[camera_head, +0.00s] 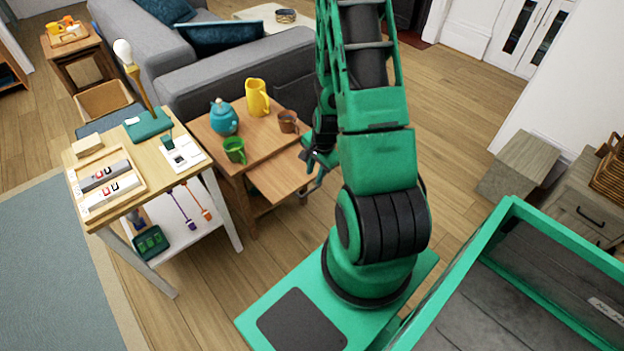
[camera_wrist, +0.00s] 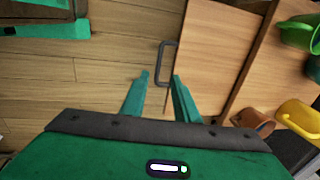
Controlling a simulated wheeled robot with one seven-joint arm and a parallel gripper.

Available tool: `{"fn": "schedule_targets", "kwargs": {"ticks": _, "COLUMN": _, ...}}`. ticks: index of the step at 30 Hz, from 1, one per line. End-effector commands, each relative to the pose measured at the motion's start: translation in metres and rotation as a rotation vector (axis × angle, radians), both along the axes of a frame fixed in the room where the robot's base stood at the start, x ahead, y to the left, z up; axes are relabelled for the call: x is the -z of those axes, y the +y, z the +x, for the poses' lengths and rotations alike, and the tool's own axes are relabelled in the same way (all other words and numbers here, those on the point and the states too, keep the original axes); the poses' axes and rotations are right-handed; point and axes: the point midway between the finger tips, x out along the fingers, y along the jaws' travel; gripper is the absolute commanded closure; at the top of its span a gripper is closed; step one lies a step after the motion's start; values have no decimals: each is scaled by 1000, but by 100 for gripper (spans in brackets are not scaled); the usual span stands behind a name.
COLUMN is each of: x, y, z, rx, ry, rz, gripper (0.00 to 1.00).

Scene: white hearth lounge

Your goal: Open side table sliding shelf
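The wooden side table (camera_head: 229,135) stands beside the sofa in the head view. Its sliding shelf (camera_head: 281,178) sticks out from under the top toward my gripper (camera_head: 312,170). In the wrist view the shelf (camera_wrist: 215,50) is a bare wooden panel, with the tabletop (camera_wrist: 285,70) to its right. A dark bracket handle (camera_wrist: 163,62) is on the shelf's left edge. My gripper (camera_wrist: 160,78) is open, its green fingers apart. The handle's lower end appears between the fingertips; contact cannot be told. In the head view my arm partly hides the gripper.
A teal teapot (camera_head: 223,117), yellow pitcher (camera_head: 257,97), green mug (camera_head: 234,150) and brown mug (camera_head: 288,121) stand on the tabletop. A cluttered desk (camera_head: 150,158) is at left, the grey sofa (camera_head: 240,70) behind. Bare floor (camera_head: 455,110) lies right of my arm.

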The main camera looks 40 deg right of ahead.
Motion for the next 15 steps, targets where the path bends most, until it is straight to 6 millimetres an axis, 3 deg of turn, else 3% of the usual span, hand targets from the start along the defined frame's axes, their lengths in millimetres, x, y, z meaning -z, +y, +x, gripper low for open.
{"fn": "schedule_targets", "kwargs": {"ticks": 6, "x": -15, "y": 0, "z": -2, "rx": 0, "ry": -1, "rz": -1, "gripper": 72}}
{"fn": "schedule_targets", "kwargs": {"ticks": 15, "x": -17, "y": 0, "z": -3, "rx": 0, "ry": 0, "rz": 0, "gripper": 72}}
